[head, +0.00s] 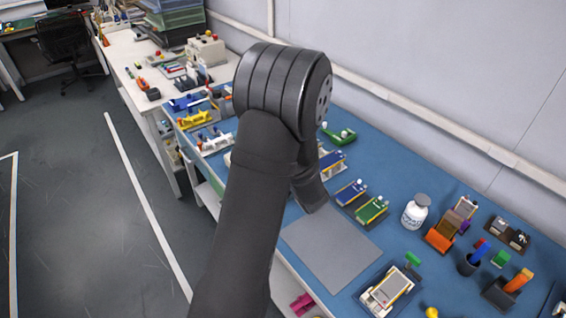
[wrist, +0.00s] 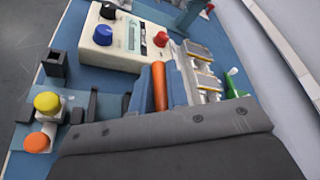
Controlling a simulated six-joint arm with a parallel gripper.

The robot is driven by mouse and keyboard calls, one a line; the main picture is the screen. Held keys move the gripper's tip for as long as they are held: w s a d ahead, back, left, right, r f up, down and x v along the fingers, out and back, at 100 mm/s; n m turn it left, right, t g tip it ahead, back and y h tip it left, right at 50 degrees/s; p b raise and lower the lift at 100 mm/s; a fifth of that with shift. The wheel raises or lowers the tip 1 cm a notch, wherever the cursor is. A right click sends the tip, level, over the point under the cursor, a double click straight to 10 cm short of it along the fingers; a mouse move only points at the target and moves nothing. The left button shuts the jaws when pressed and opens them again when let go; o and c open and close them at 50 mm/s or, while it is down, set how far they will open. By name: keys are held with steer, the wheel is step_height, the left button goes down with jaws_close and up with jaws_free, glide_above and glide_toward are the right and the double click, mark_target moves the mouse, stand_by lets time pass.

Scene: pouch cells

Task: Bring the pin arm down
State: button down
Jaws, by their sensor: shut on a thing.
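In the wrist view my gripper (wrist: 160,78) has its two blue-grey fingers on either side of an upright orange bar (wrist: 159,88) and is shut on it. The bar may be the pin arm, but I cannot tell for sure. Its lower end is hidden behind the dark gripper body. Just right of the fingers are silver flat pieces in a holder (wrist: 203,72), which look like pouch cells. In the head view my arm hides the gripper and whatever it holds.
A cream box (wrist: 118,40) with black, blue and red knobs stands beyond the fingers. Yellow (wrist: 47,102) and orange knobs stand at left. In the head view, a white bottle (head: 415,211) and several small fixtures crowd the blue bench (head: 385,165); a grey mat (head: 330,247) is bare.

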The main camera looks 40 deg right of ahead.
steer(key=shift+s+f, duration=0.1)
steer(key=shift+f, duration=0.15)
steer(key=c, duration=1.6)
jaws_free()
steer(key=shift+o, duration=1)
steer(key=shift+r, duration=0.1)
steer(key=v, duration=1.7)
steer(key=shift+s+r, duration=0.1)
steer(key=x, duration=1.7)
steer(key=shift+w, duration=0.25)
